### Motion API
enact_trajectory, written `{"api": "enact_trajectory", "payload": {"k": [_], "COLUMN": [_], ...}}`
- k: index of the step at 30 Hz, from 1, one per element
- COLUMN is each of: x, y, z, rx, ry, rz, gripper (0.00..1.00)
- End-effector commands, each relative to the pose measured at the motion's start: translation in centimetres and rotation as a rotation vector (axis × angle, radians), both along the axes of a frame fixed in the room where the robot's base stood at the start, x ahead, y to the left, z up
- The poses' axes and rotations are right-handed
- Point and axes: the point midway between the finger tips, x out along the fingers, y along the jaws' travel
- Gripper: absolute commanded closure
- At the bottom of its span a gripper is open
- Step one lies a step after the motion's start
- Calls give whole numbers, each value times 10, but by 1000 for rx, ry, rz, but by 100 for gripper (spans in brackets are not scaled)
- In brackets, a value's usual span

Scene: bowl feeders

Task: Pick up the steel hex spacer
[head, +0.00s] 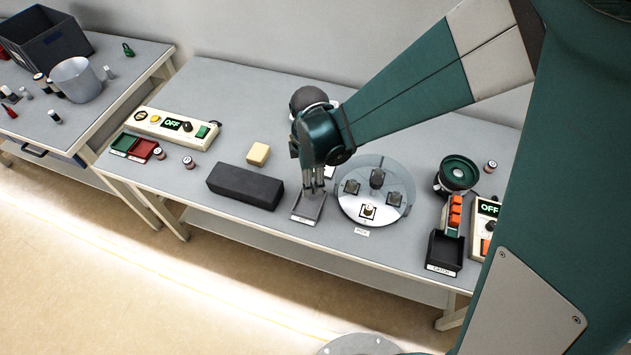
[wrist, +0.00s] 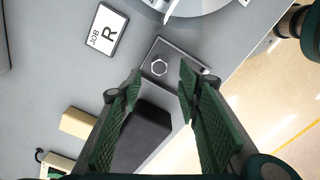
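The same tray (head: 303,216) shows in the head view near the front edge of the bench, left of the round disc. My gripper (head: 314,190) points down over this tray. In the wrist view my gripper (wrist: 161,76) is open, its two green ribbed fingers apart with nothing held between them. The spacer appears between and just beyond the fingertips. In the head view I cannot make out the spacer.
A clear round disc (head: 347,207) with several dark fixtures stands just right. A long dark block (head: 245,186) and a yellow block (head: 258,154) lie left. A job card (wrist: 107,30) lies near the tray. A bowl feeder (head: 458,173) and dark catch bin (head: 444,254) stand further right.

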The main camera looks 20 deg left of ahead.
Motion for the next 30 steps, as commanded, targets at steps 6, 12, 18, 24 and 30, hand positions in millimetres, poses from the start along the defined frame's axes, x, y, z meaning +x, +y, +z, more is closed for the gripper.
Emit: {"api": "enact_trajectory", "payload": {"k": [6,12,18,24,30], "x": [0,1,3,3,3], "y": [0,-1,-3,-3,-3], "z": [0,-10,-30,-47,-52], "rx": [0,0,0,0,0], "ry": [0,0,0,0,0], "rz": [0,-1,-1,0,0], "gripper": [66,66,66,66,66]}}
